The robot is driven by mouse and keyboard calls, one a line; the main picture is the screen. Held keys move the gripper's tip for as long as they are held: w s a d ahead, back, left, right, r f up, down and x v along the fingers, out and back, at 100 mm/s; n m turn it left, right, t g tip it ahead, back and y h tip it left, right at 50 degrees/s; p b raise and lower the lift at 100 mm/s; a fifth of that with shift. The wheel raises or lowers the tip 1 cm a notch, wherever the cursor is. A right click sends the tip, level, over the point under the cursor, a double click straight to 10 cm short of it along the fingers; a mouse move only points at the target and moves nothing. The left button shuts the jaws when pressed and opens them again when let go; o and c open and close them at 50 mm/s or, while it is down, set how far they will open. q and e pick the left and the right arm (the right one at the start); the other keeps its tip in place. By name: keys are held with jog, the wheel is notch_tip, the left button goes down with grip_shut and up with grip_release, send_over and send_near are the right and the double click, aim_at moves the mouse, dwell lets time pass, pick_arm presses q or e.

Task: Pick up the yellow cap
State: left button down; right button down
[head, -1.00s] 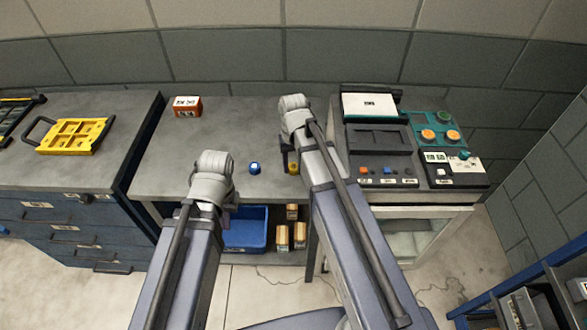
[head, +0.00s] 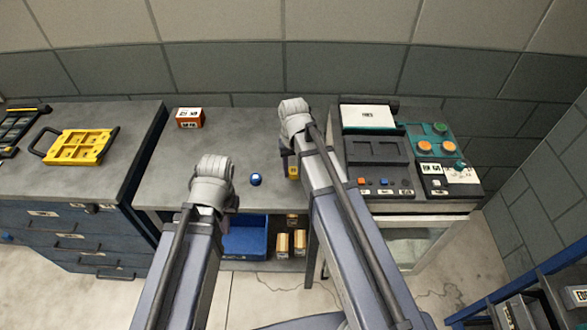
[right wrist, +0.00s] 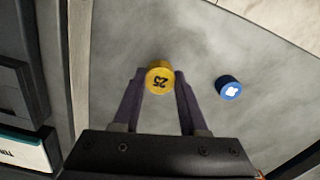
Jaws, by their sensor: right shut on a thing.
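The yellow cap (right wrist: 159,78), with a dark number 25 on its top, is between the fingertips of my right gripper (right wrist: 159,88) in the right wrist view. The fingers are shut on its sides. In the head view the yellow cap (head: 293,172) shows just left of my right arm, over the grey workbench. I cannot tell whether it touches the bench. My left arm reaches over the bench's front edge.
A blue cap (head: 255,179) stands left of the yellow one, also in the right wrist view (right wrist: 229,88). An orange-and-white box (head: 189,117) stands at the back left. A control panel (head: 377,150) is right of my right arm. The bench's middle is mostly clear.

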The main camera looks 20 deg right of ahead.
aim_at(294, 170)
notch_tip(294, 170, up, 7)
jog(key=p, duration=0.5)
jog(key=shift+f, duration=0.2)
